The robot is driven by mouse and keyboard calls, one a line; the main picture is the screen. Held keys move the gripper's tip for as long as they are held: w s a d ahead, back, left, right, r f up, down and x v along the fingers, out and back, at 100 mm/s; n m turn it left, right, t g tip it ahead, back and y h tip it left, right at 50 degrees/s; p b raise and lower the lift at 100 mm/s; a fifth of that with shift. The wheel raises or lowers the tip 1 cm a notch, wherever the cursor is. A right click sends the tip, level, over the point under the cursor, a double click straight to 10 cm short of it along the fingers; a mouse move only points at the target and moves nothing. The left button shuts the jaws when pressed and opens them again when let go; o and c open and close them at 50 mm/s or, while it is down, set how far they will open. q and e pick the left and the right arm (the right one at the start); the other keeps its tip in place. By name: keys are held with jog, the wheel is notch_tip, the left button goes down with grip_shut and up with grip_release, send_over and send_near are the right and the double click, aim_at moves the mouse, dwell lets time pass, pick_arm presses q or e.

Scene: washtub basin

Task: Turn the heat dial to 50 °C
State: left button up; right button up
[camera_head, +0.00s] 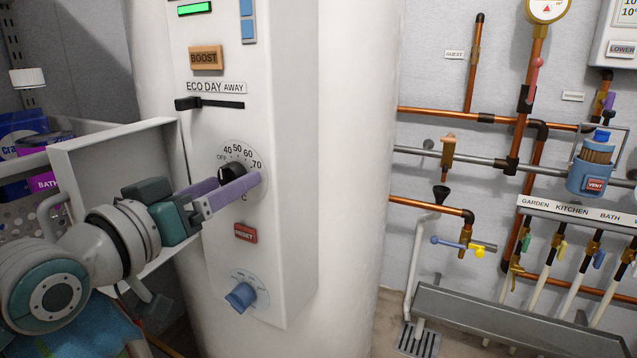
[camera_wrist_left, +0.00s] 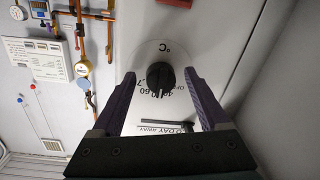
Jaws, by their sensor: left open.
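The heat dial is a round black knob (camera_head: 232,171) on the front of a white panel. A printed scale with OFF, 40, 50, 60 and 70 runs around its top. My left gripper (camera_head: 230,188) is at the dial, its purple fingers open and partly covering the knob's lower part in the head view. In the left wrist view the knob (camera_wrist_left: 160,76) lies between the tips of the open fingers, with a gap visible on each side. Its dark grip bar crosses toward the numbers, but I cannot read the exact setting. My right gripper is not in view.
On the same panel are a BOOST button (camera_head: 206,57), a black slider (camera_head: 209,103) marked ECO DAY AWAY, a red RESET button (camera_head: 245,233) and a blue knob (camera_head: 241,297). A white shelf box (camera_head: 112,154) stands close to my left arm. Copper pipes (camera_head: 455,115) line the right wall.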

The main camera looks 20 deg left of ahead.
pick_arm(q)
jog(key=s+p, duration=0.2)
jog(key=s, duration=0.8)
jog(key=shift+r+p, duration=0.2)
jog(key=shift+p, duration=0.2)
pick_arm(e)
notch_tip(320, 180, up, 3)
